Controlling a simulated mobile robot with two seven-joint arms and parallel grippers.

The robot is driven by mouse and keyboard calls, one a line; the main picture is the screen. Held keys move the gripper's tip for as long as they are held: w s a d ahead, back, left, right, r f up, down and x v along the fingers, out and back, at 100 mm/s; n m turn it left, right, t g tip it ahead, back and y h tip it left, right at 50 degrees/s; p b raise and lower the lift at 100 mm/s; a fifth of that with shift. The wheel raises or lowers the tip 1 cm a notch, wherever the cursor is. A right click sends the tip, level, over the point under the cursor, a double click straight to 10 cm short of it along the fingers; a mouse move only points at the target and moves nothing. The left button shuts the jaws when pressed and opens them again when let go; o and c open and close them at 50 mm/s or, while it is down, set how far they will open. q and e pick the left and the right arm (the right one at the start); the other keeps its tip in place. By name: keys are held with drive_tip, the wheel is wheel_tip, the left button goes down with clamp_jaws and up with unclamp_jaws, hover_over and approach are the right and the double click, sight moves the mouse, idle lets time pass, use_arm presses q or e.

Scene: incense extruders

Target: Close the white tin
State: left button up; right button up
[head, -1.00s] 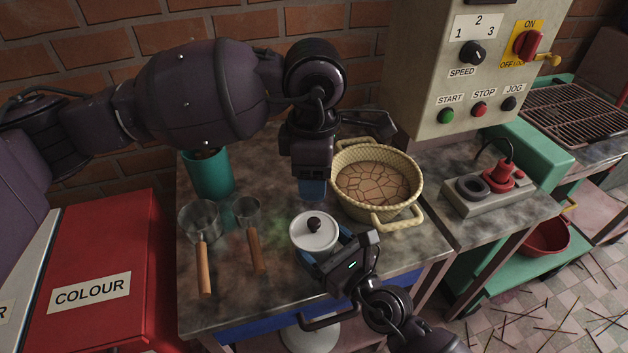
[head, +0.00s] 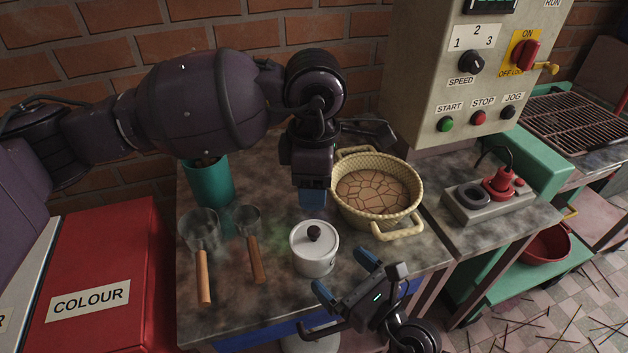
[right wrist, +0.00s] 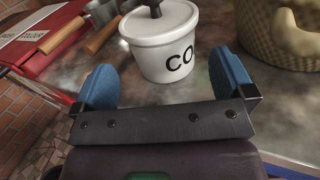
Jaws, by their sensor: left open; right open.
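The white tin (head: 315,258) stands upright on the table with its white lid (head: 314,237) and dark knob on top; the lid looks seated on the rim. In the right wrist view the tin (right wrist: 163,52) shows black letters starting "CO". My right gripper (head: 345,275) is open and empty, in front of the tin and apart from it. Its two blue fingertips also show in the right wrist view (right wrist: 168,88). My left gripper (head: 313,197) points down behind the tin, above the table; its blue fingers show, with nothing seen between them.
A woven basket (head: 345,208) with a cracked brown content stands right of the tin. Two wooden-handled scoops (head: 203,277) (head: 254,258) lie left. A teal cup (head: 209,186) stands behind them. The control cabinet (head: 425,85) rises at the back right.

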use_arm(q)
drive_tip(key=shift+w+f, duration=0.1)
drive_tip(key=shift+f, duration=0.5)
use_arm(e)
drive_tip(key=shift+v, duration=2.6)
drive_tip(key=shift+d, duration=0.1)
